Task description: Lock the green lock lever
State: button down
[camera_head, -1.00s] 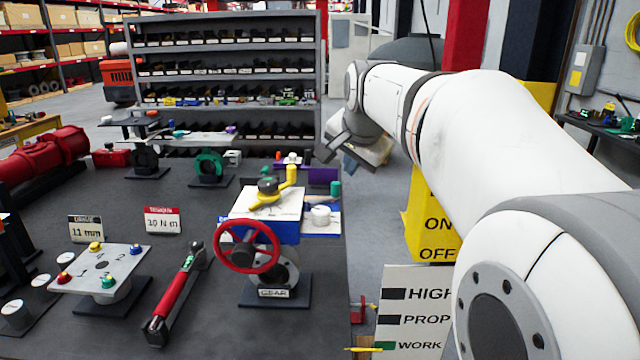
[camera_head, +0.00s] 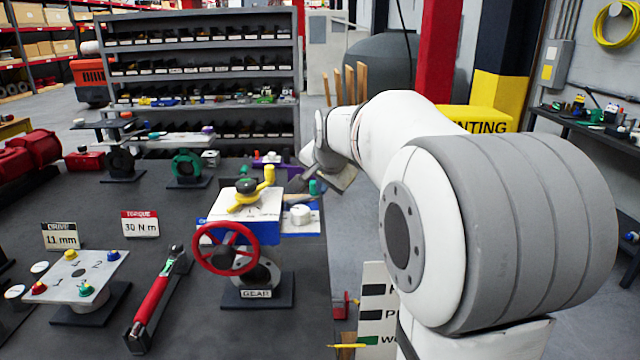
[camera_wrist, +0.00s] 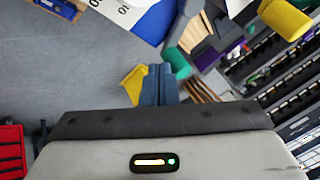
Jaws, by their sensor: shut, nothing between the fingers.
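The green lever grip (camera_head: 315,187) stands upright at the right side of the blue-and-white gear-operated valve actuator (camera_head: 250,226). In the wrist view the green grip (camera_wrist: 177,63) is just beyond my fingertips, slightly right of them. My gripper (camera_wrist: 160,72) has its blue-grey fingers together with nothing between them. Whether the fingers touch the grip cannot be told. The lever's base is largely hidden.
A yellow crank handle (camera_head: 265,180) stands on top of the actuator, and a red handwheel (camera_head: 226,248) is on its front. A white round knob (camera_head: 299,214) is near the green grip. A torque wrench (camera_head: 155,300) lies left on the table.

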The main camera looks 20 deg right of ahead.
jog(key=shift+w+d, duration=0.2)
jog(key=shift+w, duration=1)
jog(key=s+d+f+p+v, duration=0.1)
jog(key=p+v, duration=0.2)
jog(key=v, duration=0.8)
jog(key=s+a+f+n+g, duration=0.1)
jog(key=s+a+f+n, duration=0.2)
jog(key=s+f, duration=0.2)
jog(key=s+a+f+n+g, duration=0.2)
jog(key=s+f, duration=0.4)
jog(key=s, duration=0.6)
jog(key=s+a+f+n+g+y, duration=0.1)
jog(key=s+a+f+n, duration=0.4)
jog(key=s, duration=0.3)
jog(key=shift+s+f+n, duration=0.4)
jog(key=shift+f+n, duration=0.1)
jog(key=shift+f, duration=0.25)
